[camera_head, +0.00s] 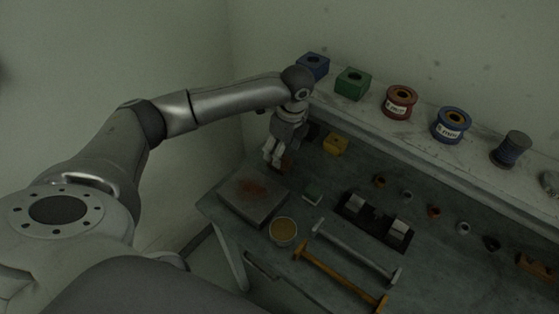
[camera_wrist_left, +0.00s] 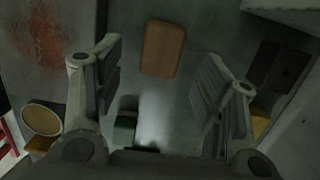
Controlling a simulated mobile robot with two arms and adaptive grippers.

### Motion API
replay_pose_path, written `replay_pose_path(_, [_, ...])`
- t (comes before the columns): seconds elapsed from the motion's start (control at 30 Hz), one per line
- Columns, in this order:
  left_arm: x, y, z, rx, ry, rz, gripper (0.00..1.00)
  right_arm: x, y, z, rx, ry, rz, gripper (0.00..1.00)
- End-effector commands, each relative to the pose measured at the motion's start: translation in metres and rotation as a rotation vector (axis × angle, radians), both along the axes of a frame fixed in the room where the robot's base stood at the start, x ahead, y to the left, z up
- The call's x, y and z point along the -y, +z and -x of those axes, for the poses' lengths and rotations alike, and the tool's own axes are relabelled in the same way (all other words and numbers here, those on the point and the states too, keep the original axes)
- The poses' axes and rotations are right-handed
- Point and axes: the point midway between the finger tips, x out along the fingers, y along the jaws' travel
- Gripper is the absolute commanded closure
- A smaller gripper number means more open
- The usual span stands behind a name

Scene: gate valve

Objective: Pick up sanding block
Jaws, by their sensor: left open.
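A brown-orange rectangular block (camera_wrist_left: 163,49), which looks like the sanding block, lies flat on the workbench in the left wrist view. It shows ahead of and between the fingers of my left gripper (camera_wrist_left: 165,90), apart from both. In the head view my left gripper (camera_head: 273,161) points down over the back left of the bench, open and empty. Only a dark reddish part of the block (camera_head: 288,161) shows there, beside the fingers; the rest is hidden. My right gripper is not in view.
A rust-stained plate (camera_head: 252,200), a round tin (camera_head: 283,231) and a small greenish block (camera_head: 313,193) are near. A yellow block (camera_head: 335,144) stands right of the gripper. A shelf (camera_head: 375,107) with spools and boxes runs behind. Hammer-like tools (camera_head: 340,275) lie in front.

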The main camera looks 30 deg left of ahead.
Motion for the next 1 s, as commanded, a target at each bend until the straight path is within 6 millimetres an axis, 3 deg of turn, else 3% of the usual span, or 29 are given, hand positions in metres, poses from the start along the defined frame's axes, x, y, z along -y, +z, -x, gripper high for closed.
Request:
replay_pose_path(0.17, [-0.004, -0.013, 0.000, -0.002, 0.001, -0.001, 0.36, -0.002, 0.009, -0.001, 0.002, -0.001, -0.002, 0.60])
replay_pose_path(0.4, [-0.011, -0.047, 0.000, 0.000, -0.001, 0.000, 0.36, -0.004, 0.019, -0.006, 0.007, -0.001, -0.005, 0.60])
replay_pose_path(0.7, [-0.012, -0.054, -0.001, 0.003, -0.001, 0.000, 0.36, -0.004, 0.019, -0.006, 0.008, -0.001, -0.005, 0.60])
replay_pose_path(1.0, [-0.012, -0.054, -0.001, 0.002, -0.001, 0.000, 0.73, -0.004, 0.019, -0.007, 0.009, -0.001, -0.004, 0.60])
